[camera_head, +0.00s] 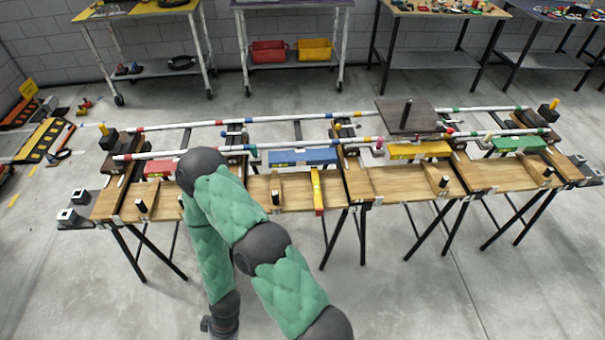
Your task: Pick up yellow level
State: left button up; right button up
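A yellow level-like block (420,150) lies along the back of the third wooden bench section, beside a dark square plate. A narrow yellow bar with a red front end (317,188) lies across the second section and reaches its front edge. I cannot tell which of the two is the level. One green padded arm of mine rises in front of the left bench sections and folds down at left. What appears to be its gripper end (220,326) is low at the bottom edge, apart from both yellow pieces and partly cut off. My other gripper is out of view.
A red block (160,167), a blue block (303,156) and a green block (518,144) lie along the bench (391,183). Striped pipes run behind them. A dark plate (408,116) rises at the back. The floor in front right is clear.

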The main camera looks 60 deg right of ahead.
aim_at(314, 171)
jog(key=k+l, duration=0.25)
jog(key=l, duration=0.25)
jog(key=k+l+u, duration=0.15)
jog(key=l, duration=0.35)
jog(key=k+l, duration=0.3)
jog(key=l, duration=0.15)
jog(key=k+l+u, duration=0.15)
jog(key=l, duration=0.35)
jog(key=k+l, duration=0.35)
jog(key=i+l, duration=0.25)
jog(key=i+u, duration=0.05)
jog(key=i, duration=0.05)
